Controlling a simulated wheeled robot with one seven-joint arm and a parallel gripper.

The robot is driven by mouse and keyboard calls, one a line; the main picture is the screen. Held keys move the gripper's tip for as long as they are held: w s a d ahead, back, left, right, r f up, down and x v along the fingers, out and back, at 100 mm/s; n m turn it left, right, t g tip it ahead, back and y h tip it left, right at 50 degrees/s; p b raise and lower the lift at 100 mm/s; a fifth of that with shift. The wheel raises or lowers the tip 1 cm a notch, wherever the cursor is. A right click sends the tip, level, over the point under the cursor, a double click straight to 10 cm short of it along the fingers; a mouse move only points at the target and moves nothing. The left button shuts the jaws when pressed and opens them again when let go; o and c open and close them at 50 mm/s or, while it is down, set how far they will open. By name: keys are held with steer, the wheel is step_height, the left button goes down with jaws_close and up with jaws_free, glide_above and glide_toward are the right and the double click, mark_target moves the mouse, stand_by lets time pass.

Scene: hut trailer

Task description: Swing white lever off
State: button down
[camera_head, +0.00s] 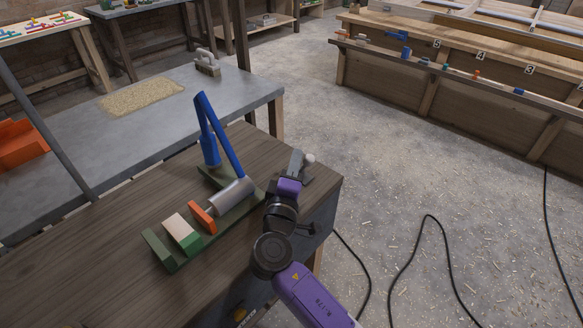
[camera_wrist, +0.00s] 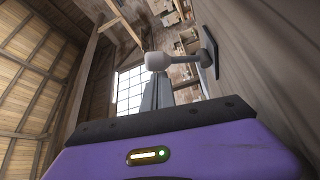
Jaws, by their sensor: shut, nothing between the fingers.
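The white lever's round knob (camera_head: 309,159) shows at the right edge of the wooden bench, just right of my fingertips. In the wrist view the white knob (camera_wrist: 157,61) sits on a grey rod (camera_wrist: 188,59) that runs right to a dark plate (camera_wrist: 211,52). My gripper (camera_head: 297,158) is shut and empty. In the wrist view its fingers (camera_wrist: 157,84) point toward the knob, and their tips appear right at it. I cannot tell whether they touch. My gripper hides part of the lever's mount in the head view.
A green-based clamp (camera_head: 165,252) with a blue handle (camera_head: 220,135), a grey cylinder and an orange plate stands on the wooden bench (camera_head: 110,285), left of my gripper. A grey table (camera_head: 90,140) adjoins behind. The floor at right has black cables (camera_head: 425,235).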

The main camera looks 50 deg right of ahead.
steer(key=shift+s+f, duration=0.15)
steer(key=shift+s, duration=0.35)
stand_by(0.4)
steer(key=shift+b+v, duration=0.5)
steer(key=shift+v, duration=3.4)
steer(key=shift+w, duration=0.1)
